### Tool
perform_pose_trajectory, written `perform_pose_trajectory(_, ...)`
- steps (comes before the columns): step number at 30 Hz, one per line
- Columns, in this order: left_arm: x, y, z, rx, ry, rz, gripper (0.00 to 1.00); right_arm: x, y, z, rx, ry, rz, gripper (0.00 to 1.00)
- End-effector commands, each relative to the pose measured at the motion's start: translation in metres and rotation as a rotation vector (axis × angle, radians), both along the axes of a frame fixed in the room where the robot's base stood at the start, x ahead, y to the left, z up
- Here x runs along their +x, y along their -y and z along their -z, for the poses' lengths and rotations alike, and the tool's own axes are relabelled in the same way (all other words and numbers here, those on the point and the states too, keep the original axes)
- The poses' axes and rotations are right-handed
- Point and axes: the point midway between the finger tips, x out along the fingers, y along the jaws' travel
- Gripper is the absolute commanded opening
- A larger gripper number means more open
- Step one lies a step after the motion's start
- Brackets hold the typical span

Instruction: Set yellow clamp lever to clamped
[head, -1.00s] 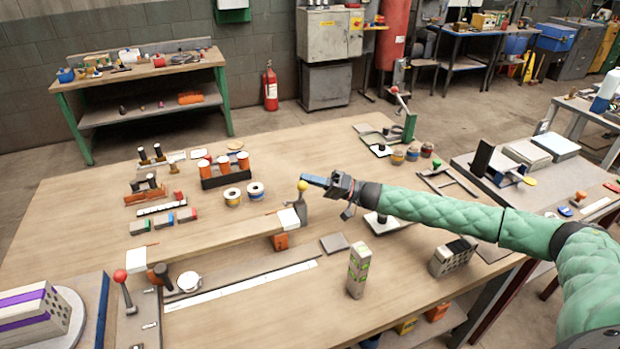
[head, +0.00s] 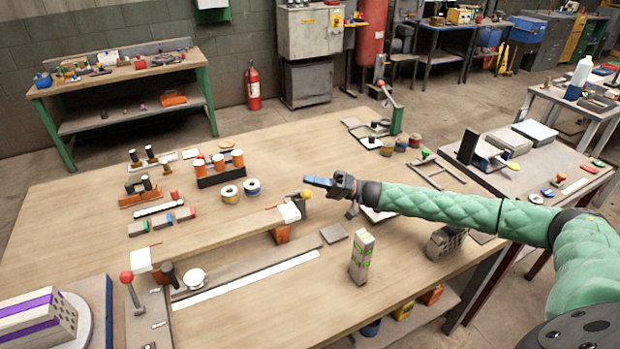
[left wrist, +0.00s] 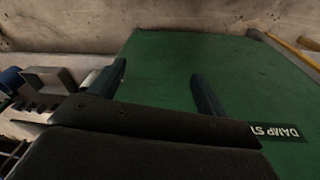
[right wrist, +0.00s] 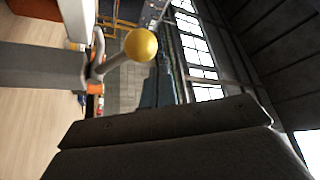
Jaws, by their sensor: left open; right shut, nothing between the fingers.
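The yellow clamp lever's ball knob (head: 307,194) stands at the right end of the long wooden piece on the bench, beside a white block (head: 290,211). In the right wrist view the yellow knob (right wrist: 141,45) sits on a slanting grey rod close ahead of my gripper. My right gripper (head: 310,181) is shut and empty, its blue fingers just above the knob in the head view; I cannot tell whether they touch it. My left gripper (left wrist: 160,85) is open and empty over a green surface (left wrist: 160,60); it is outside the head view.
Tape rolls (head: 252,187) and an orange-topped rack (head: 220,178) lie behind the lever.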

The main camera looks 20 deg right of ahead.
Motion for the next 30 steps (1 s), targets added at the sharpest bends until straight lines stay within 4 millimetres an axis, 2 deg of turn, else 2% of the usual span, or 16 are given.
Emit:
perform_pose_trajectory(8, -0.001, -0.003, 0.014, 0.006, -0.004, 0.001, 0.76, -0.01, 0.0, 0.007, 0.0, 0.0, 0.0, 0.0)
perform_pose_trajectory(15, 0.005, -0.005, 0.013, 0.009, 0.008, 0.002, 0.76, -0.014, 0.0, 0.011, 0.0, 0.0, 0.0, 0.0)
perform_pose_trajectory(30, 0.002, -0.004, 0.014, 0.008, 0.004, 0.002, 0.76, -0.016, 0.0, 0.014, 0.0, -0.001, -0.001, 0.0)
